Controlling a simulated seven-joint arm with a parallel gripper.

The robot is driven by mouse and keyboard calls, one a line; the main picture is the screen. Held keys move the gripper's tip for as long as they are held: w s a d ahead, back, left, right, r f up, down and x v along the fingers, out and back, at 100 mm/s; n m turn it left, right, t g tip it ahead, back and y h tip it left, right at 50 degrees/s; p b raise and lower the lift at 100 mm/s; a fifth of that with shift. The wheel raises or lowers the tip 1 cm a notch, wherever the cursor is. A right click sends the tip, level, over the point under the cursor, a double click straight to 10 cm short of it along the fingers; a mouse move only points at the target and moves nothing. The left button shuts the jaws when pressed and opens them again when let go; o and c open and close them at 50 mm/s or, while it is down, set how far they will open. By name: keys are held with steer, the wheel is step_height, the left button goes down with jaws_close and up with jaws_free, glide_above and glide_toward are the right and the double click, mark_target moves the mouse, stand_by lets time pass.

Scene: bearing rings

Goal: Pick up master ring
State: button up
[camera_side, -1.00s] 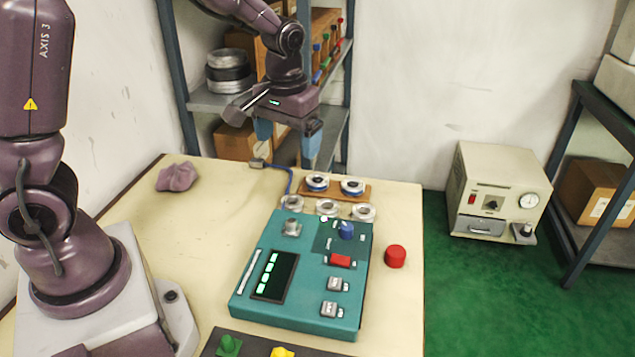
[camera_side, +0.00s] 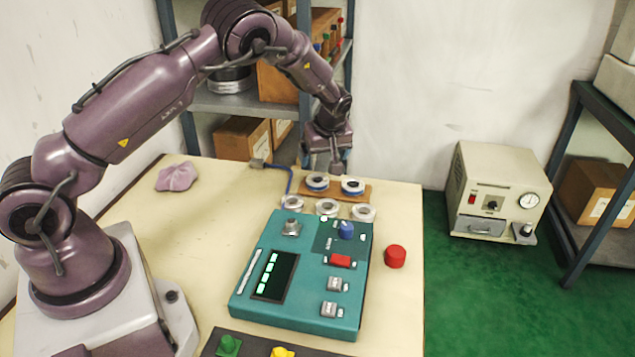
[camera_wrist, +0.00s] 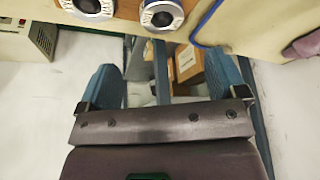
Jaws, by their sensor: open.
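Three silver-white rings (camera_side: 327,207) lie on the table in front of the board. I cannot tell which ring is the master ring. My gripper (camera_side: 327,165) hangs just behind and above the board, near the left blue ring. In the wrist view my gripper (camera_wrist: 163,82) is open, with nothing between its fingers. Two rings (camera_wrist: 162,14) (camera_wrist: 92,8) show at the top edge there, beyond the fingertips.
A teal control box (camera_side: 300,270) with buttons stands in front of the rings. A blue cable (camera_side: 288,180) runs left of the board, and a purple cloth (camera_side: 177,177) lies further left. A shelf (camera_side: 215,102) stands behind the table.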

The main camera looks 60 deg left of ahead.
mark_target(318, 179)
steer(key=x, duration=0.3)
steer(key=shift+a+f, duration=0.1)
steer(key=shift+f, duration=0.1)
steer(key=shift+s+d+x, duration=0.15)
steer(key=shift+x, duration=1.2)
steer(key=shift+s+d+x, duration=0.1)
steer(key=shift+d+x, duration=0.05)
steer(key=shift+x, duration=1.15)
steer(key=shift+f, duration=0.1)
steer(key=c, duration=1.2)
